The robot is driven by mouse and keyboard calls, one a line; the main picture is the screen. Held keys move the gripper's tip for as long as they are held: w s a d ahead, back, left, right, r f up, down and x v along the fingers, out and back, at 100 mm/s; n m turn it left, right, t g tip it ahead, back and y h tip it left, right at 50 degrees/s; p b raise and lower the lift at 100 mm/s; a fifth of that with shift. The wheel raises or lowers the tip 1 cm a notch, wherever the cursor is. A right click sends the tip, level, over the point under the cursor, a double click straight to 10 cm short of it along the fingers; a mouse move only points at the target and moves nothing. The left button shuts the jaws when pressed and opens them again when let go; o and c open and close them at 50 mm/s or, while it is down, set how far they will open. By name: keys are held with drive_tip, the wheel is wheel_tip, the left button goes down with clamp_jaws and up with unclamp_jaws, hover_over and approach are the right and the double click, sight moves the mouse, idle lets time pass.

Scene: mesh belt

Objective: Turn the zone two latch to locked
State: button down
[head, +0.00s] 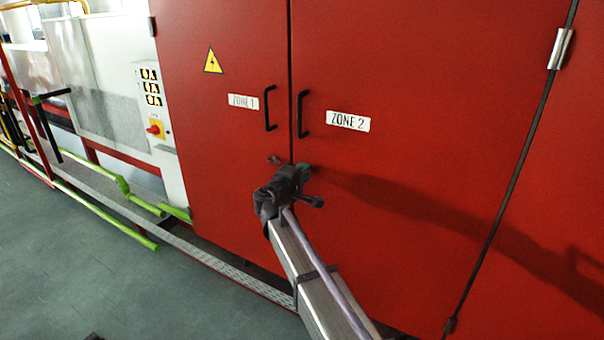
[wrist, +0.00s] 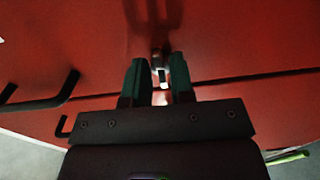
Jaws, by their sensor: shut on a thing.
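The red zone 2 door (head: 420,90) carries a white ZONE 2 label (head: 348,121) and a black handle (head: 302,114). My gripper (head: 304,171) is at this door, below the handle, near the seam with the zone 1 door. In the wrist view, the zone two latch (wrist: 160,74) is a small metal piece between the two dark green fingers, and my gripper is shut on it. In the head view my gripper hides this latch, so its turn angle is hard to tell.
The zone 1 door (head: 220,120) is on the left, with its own handle (head: 269,108) and a small latch (head: 274,160) close to my gripper. Farther left are a switch panel (head: 153,102) and green rails (head: 105,212). Grey floor (head: 90,280) is open at lower left.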

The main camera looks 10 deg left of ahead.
drive_tip(key=c, duration=1.3)
unclamp_jaws()
drive_tip(key=shift+o, duration=0.2)
drive_tip(key=v, duration=1.1)
drive_tip(key=s+d+f+m+g+p, duration=0.1)
drive_tip(key=s+d+f+m+g, duration=0.25)
drive_tip(key=d, duration=0.35)
drive_tip(key=s+d+f+m+g+y+p, duration=0.1)
drive_tip(key=s+d+f+m+g, duration=0.1)
drive_tip(key=s+d+f+g, duration=0.4)
drive_tip(key=s+d+f+m+g+p, duration=0.1)
drive_tip(key=s+d+f+m+g, duration=0.25)
drive_tip(key=d, duration=0.45)
drive_tip(key=s+d+r+m+g+y+p, duration=0.1)
drive_tip(key=s+d, duration=0.3)
drive_tip(key=d, duration=0.4)
drive_tip(key=s+d+m+g+y+p, duration=0.2)
drive_tip(key=s+d+m+g+y, duration=0.1)
drive_tip(key=d, duration=0.5)
drive_tip(key=s+m, duration=0.1)
drive_tip(key=s, duration=0.1)
drive_tip(key=shift+s+r+y, duration=0.35)
drive_tip(key=shift+r+y, duration=0.05)
